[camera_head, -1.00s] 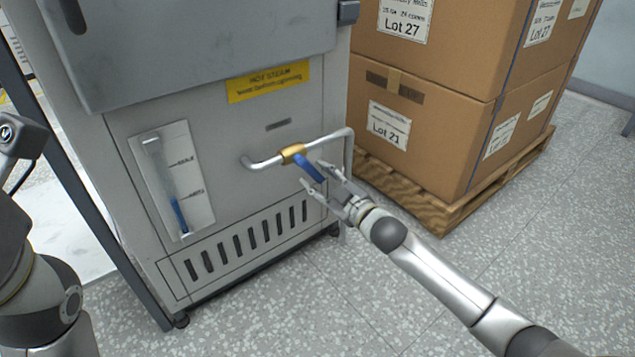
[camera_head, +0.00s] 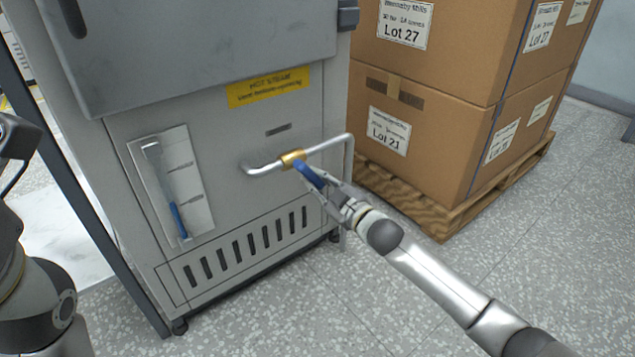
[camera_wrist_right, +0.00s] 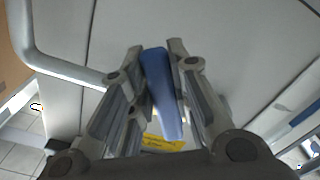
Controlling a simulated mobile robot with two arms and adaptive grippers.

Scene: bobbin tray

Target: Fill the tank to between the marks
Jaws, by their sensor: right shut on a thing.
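The grey machine has a sight gauge (camera_head: 164,190) on a pale plate with two mark lines. Blue liquid (camera_head: 179,221) fills the low part of its tube, with its top below the lower mark. A silver pipe (camera_head: 330,146) carries a brass valve (camera_head: 292,158) with a blue lever handle (camera_head: 309,175). My right gripper (camera_head: 325,190) is shut on the blue handle. In the right wrist view, the handle (camera_wrist_right: 161,92) lies between the two fingers. My left gripper is not in view.
Cardboard boxes (camera_head: 440,125) are stacked on a wooden pallet (camera_head: 440,218) to the right of the machine. A yellow hot-steam label (camera_head: 268,87) is above the pipe. The speckled floor in front is clear. A dark frame post stands along the machine's left side.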

